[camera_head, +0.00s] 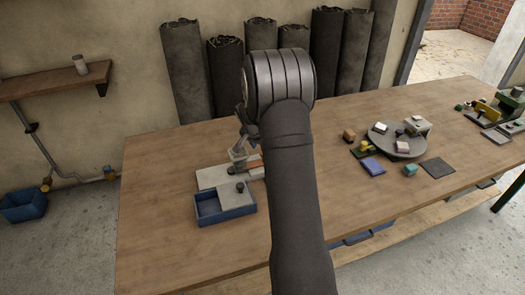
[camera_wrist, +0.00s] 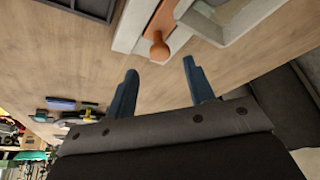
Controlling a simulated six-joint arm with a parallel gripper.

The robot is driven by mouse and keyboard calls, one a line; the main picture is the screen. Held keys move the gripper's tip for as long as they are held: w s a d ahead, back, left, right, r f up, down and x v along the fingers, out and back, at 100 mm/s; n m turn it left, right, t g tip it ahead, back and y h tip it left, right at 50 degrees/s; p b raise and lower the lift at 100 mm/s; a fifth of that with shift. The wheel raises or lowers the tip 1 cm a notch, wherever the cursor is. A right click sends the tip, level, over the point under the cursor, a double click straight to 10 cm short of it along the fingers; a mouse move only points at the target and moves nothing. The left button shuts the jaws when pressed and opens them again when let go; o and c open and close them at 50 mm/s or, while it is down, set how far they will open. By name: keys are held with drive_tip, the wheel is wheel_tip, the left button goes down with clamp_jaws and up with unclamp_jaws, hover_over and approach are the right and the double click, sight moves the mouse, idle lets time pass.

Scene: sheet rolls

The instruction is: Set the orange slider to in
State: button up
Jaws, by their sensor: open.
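The orange slider (camera_wrist: 168,28) shows in the wrist view, a flat orange strip with a round knob, lying in a pale grey base (camera_wrist: 131,27). In the head view a bit of the orange slider (camera_head: 254,164) shows beside my arm, on the pale base (camera_head: 213,177). My gripper (camera_wrist: 160,75) is open and empty, its two blue-grey fingers apart. In the wrist view the knob lies just beyond the fingertips, between their lines, and appears untouched. My arm hides the right part of the base in the head view.
A blue box with a grey sliding lid (camera_head: 223,206) stands in front of the base. A round grey turntable (camera_head: 393,141) with small blocks lies to the right, near a blue block (camera_head: 372,167) and a dark square mat (camera_head: 437,167). The table's left front (camera_head: 165,250) is clear.

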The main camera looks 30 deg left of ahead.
drive_tip(key=v, duration=1.3)
drive_tip(key=w+d+m+g+y, duration=0.4)
drive_tip(key=w+d+m, duration=0.3)
drive_tip(key=m, duration=1.1)
drive_tip(key=x, duration=1.7)
drive_tip(key=shift+s+a, duration=0.1)
drive_tip(key=shift+a, duration=0.1)
